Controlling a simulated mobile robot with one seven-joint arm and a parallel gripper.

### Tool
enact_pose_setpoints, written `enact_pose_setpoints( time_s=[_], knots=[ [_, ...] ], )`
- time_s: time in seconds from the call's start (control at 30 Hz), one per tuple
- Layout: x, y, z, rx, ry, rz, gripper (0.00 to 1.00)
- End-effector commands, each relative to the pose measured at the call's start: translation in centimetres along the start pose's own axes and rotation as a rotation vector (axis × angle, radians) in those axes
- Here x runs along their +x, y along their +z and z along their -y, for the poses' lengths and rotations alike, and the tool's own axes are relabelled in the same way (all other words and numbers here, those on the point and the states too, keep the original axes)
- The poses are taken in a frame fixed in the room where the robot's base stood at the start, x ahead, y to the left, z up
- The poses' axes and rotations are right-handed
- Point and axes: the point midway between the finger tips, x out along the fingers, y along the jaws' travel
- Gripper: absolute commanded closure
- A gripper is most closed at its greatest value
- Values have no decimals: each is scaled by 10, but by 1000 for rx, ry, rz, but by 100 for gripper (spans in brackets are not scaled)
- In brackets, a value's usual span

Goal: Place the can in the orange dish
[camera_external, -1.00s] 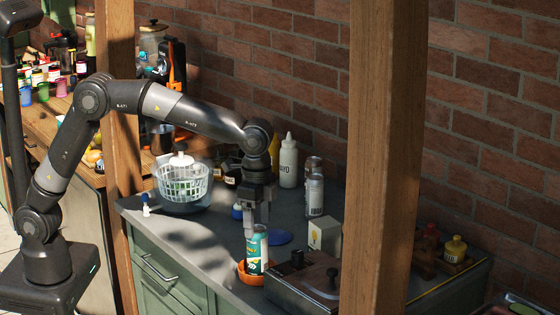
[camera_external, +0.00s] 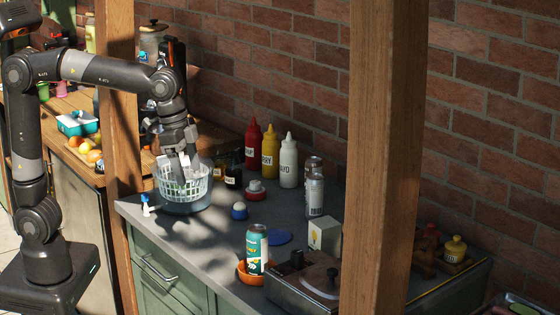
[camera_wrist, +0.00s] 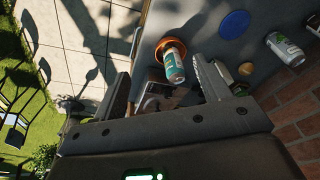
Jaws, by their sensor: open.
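The teal can (camera_external: 257,249) stands in the orange dish (camera_external: 243,276) near the front edge of the counter. In the wrist view the can (camera_wrist: 174,66) also shows, with the orange dish (camera_wrist: 162,45) around its base. My gripper (camera_external: 186,182) is at the white basket on the left, well away from the can. Its two fingers are apart in the wrist view (camera_wrist: 160,85), and nothing is held between them.
The white basket (camera_external: 182,180) sits in a bowl below my gripper. Red, yellow and white bottles (camera_external: 288,162) stand at the back. A blue disc (camera_external: 280,238) lies behind the dish, and a metal box (camera_external: 300,285) stands right of it. A wooden post (camera_external: 383,160) rises in front.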

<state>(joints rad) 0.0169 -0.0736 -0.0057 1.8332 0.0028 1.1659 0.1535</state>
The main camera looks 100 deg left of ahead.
Motion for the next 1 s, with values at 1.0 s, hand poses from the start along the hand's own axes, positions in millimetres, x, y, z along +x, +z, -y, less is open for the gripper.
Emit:
enact_pose_setpoints(
  time_s=[1.0],
  knots=[
    [18,220,-29,-176,-26,-275,31]
  ],
)
